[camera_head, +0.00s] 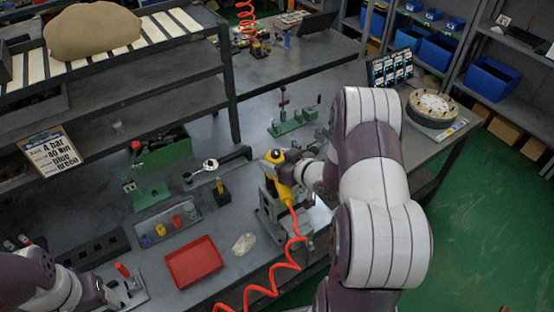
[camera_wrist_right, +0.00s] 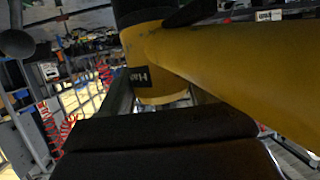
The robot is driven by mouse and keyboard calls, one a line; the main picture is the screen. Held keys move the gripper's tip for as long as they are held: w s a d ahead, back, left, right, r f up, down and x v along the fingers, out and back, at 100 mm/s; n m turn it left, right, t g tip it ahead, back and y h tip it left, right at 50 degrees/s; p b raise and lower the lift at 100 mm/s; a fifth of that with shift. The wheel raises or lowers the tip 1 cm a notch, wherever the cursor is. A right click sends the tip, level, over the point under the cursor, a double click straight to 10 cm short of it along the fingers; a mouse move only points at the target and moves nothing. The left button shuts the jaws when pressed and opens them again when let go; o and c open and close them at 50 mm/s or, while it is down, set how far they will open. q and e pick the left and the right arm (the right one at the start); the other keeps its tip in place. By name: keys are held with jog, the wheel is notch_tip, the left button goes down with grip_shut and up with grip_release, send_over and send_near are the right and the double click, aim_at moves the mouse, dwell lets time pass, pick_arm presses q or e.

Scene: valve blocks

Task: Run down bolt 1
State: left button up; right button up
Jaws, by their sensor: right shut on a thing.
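My right gripper (camera_head: 296,168) is shut on a yellow power tool (camera_head: 284,188) with a red coiled hose. The tool stands roughly upright over a grey metal fixture (camera_head: 270,214) at the bench's front edge. In the right wrist view the tool's yellow body (camera_wrist_right: 235,70) fills much of the picture, held between the fingers of the right gripper (camera_wrist_right: 160,95). The valve block and bolt 1 cannot be made out; the tool and my right arm cover that spot. My left gripper (camera_head: 101,289) is at the lower left beside a small grey tray, its jaws too small to read.
A red tray (camera_head: 194,262) and a tray with coloured cups (camera_head: 168,222) lie left of the fixture. A yellow-and-black tool (camera_head: 221,192) stands nearby. The red hose (camera_head: 272,281) loops across the bench front. Green stands (camera_head: 291,121) and a round fixture (camera_head: 435,107) are farther back.

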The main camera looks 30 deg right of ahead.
jog(key=shift+r, duration=0.1)
dwell(0.3)
jog(key=shift+w+d+r+p, duration=0.15)
jog(key=shift+r+p, duration=0.3)
jog(key=shift+p, duration=0.1)
notch_tip(320, 180, up, 6)
jog(key=p, duration=0.5)
jog(key=shift+r, duration=0.2)
jog(key=shift+f, duration=0.1)
